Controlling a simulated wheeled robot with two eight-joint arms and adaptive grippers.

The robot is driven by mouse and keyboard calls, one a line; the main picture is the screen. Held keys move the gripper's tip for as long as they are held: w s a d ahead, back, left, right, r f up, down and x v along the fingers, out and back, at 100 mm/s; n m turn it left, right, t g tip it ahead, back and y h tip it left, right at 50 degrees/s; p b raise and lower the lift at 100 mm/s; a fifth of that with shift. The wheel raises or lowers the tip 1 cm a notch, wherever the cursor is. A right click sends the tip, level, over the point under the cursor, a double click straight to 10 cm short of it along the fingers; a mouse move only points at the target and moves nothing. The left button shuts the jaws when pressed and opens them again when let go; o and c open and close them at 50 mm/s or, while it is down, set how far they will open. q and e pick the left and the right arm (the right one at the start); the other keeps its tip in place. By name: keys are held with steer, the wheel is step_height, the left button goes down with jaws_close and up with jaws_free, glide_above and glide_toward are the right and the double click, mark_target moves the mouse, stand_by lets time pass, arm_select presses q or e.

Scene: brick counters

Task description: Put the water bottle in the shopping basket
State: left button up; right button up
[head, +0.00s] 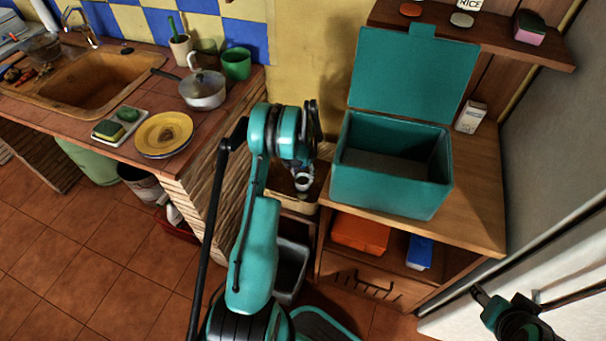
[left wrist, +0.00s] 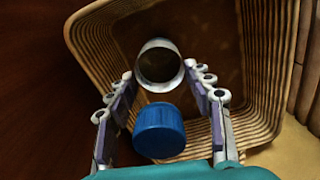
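My left gripper (head: 302,172) points down over the tan basket (head: 305,207), left of the teal box. In the left wrist view, the gripper (left wrist: 160,72) has its fingers spread apart above the basket's ribbed wall (left wrist: 260,60). A blue cap-like cylinder (left wrist: 159,133) lies between the fingers, with gaps on both sides. A grey metal ring or open cylinder (left wrist: 160,62) shows near the fingertips. I cannot tell whether these two are parts of the water bottle; its body is not clear. My right gripper (head: 515,308) is at the lower right, small and dark, away from the basket.
An open teal box (head: 392,190) stands on the wooden counter right of my left arm. The tiled counter at left holds a sink (head: 85,78), a pot (head: 203,90) and a yellow plate (head: 163,134). A grey bin (head: 290,270) is below.

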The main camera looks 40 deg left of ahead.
arm_select(q)
steer(key=shift+o, duration=1.1)
steer(key=shift+r, duration=0.15)
step_height(320, 180, up, 12)
steer(key=p, duration=0.4)
steer(key=shift+s, duration=0.1)
